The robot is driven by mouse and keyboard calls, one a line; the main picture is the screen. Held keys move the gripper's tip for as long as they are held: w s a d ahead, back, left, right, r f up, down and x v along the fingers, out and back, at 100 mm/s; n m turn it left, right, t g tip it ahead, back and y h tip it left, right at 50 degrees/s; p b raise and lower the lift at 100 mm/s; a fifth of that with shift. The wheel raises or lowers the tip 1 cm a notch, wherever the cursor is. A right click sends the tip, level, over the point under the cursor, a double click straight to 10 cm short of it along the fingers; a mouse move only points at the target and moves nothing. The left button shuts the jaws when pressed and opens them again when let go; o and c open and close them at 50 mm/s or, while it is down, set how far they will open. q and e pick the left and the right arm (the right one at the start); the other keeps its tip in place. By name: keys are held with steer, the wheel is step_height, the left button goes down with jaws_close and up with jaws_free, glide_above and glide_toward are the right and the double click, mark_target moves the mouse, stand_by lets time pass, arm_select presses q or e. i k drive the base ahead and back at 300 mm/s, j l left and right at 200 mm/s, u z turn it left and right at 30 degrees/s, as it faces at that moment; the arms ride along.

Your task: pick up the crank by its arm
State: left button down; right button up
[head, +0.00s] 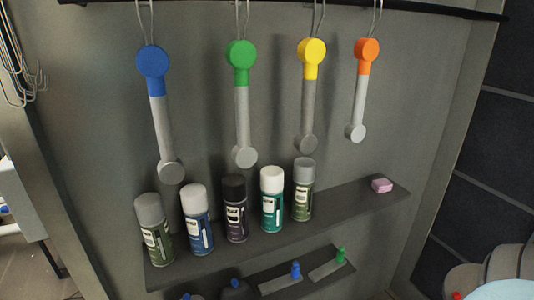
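Several crank-like tools hang from metal hooks on the grey wall panel, each with a coloured round top end, a straight grey arm and a round grey lower end. They are a blue-topped crank (160,120), a green-topped crank (242,115), a yellow-topped crank (310,105) and a shorter orange-topped crank (360,95). All hang nearly straight down, side by side and apart. I cannot tell which one is the task's crank. Neither of my grippers is in view.
Below the cranks, a dark shelf (345,208) holds several spray cans (236,215) and a pink block (382,185). A lower ledge carries small blue (296,270) and green (340,255) items. Empty hooks (22,80) hang at the far left.

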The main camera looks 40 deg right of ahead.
mark_target(271, 286)
steer(key=z, duration=1.7)
